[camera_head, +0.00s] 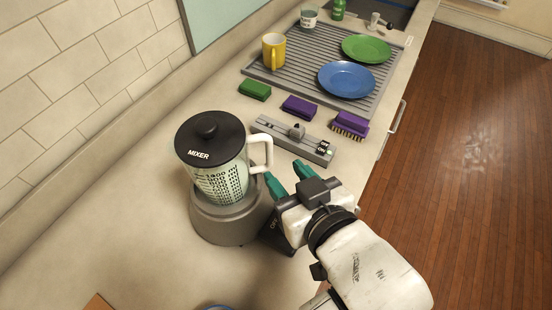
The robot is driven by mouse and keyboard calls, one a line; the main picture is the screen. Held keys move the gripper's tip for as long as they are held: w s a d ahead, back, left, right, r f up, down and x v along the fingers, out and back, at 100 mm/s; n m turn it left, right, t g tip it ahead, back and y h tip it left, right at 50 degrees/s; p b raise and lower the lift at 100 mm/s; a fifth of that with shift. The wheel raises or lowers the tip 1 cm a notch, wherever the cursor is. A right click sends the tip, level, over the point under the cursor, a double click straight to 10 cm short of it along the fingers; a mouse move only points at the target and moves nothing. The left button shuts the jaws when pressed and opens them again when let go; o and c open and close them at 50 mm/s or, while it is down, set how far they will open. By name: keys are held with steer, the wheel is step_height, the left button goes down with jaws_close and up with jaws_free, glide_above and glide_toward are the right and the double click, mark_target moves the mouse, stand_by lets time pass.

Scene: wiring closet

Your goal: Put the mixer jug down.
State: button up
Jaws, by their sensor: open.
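The mixer jug (221,181) is clear with measuring marks, a black lid lettered MIXER and a white handle (262,154). It sits upright on its grey mixer base (222,221) on the counter. My gripper (288,178) is just to the right of the jug, with its green fingertips close below the handle. The fingers are apart and hold nothing that I can see. I cannot tell whether a fingertip touches the handle or the jug. My gripper hides part of the base's right side.
A grey switch panel (278,142) lies behind my gripper. Green (255,90) and purple (299,106) sponges and a purple brush (350,125) lie beyond it. A ribbed drainer (305,72) holds a yellow mug (273,52), a blue plate (346,80) and a green plate (366,49). The counter's left front is mostly clear.

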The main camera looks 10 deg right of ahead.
steer(key=shift+p+v, duration=0.7)
steer(key=shift+v, duration=0.45)
steer(key=d+f+m+g+h, duration=0.1)
steer(key=d+f+g+h, duration=0.2)
steer(key=d+f, duration=0.5)
steer(key=s+d+f+m+g+h, duration=0.1)
steer(key=s+d+f+m+g, duration=0.2)
steer(key=s+d+f+g, duration=0.5)
steer(key=s+d+f, duration=0.5)
steer(key=s+f, duration=0.2)
steer(key=shift+s+d+f+g+h, duration=0.15)
steer(key=shift+s+g+h, duration=0.05)
steer(key=shift+g+h, duration=0.1)
